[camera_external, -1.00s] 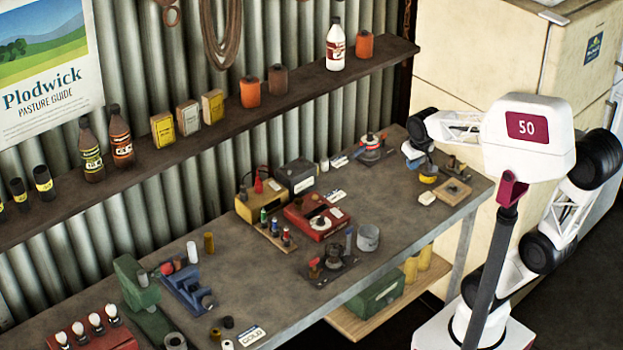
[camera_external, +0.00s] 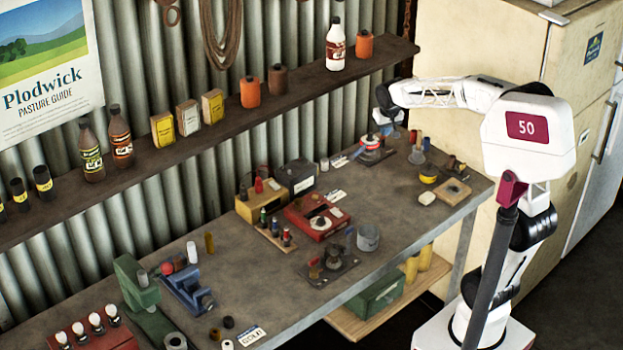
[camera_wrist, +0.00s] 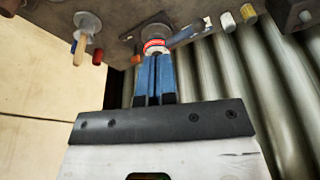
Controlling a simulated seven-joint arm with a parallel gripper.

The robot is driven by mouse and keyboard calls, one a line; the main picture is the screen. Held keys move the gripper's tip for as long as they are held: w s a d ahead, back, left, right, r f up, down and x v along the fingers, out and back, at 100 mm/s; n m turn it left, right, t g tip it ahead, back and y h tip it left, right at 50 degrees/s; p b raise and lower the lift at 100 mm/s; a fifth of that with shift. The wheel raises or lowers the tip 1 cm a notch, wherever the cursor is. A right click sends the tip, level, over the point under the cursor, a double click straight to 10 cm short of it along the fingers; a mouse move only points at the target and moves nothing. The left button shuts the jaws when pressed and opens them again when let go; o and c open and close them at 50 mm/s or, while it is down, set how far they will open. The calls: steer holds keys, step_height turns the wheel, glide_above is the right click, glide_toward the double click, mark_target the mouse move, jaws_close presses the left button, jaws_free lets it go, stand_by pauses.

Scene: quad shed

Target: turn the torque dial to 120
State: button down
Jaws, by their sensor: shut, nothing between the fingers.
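My gripper (camera_external: 387,130) is shut and empty at the back right of the bench. Its two blue fingers (camera_wrist: 153,80) are together in the wrist view. Their tips reach toward a small round device with a red band (camera_wrist: 154,45). A red box with a pale round dial (camera_external: 318,222) sits mid-bench, away from my gripper. No scale or number is legible on either, so I cannot tell which is the torque dial.
Right of my gripper are a peg-like tool on a round base (camera_external: 418,152), a yellow roll (camera_external: 429,174) and a wooden block (camera_external: 453,191). A corrugated wall (camera_wrist: 220,85) stands close behind, with a shelf (camera_external: 300,92) above.

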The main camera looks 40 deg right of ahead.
steer(key=m, duration=0.2)
glide_above(371, 146)
steer(key=d, duration=0.1)
steer(key=s+x, duration=0.1)
steer(key=x, duration=0.5)
steer(key=shift+s+a, duration=0.25)
steer(key=shift+f, duration=0.25)
steer(key=shift+s+a+x, duration=0.1)
steer(key=shift+s+x, duration=0.15)
steer(key=shift+x, duration=0.85)
steer(key=shift+s+a+x, duration=0.1)
steer(key=shift+s+x, duration=0.15)
steer(key=shift+x, duration=0.85)
steer(key=shift+s+a+x, duration=0.1)
steer(key=shift+s+x, duration=0.15)
steer(key=shift+x, duration=0.9)
steer(key=shift+s+f, duration=0.15)
steer(key=shift+f, duration=0.3)
steer(key=shift+a+f, duration=0.3)
steer(key=shift+a, duration=0.25)
steer(key=shift+s+a, duration=0.2)
steer(key=shift+w+r, duration=0.15)
steer(key=shift+r, duration=0.25)
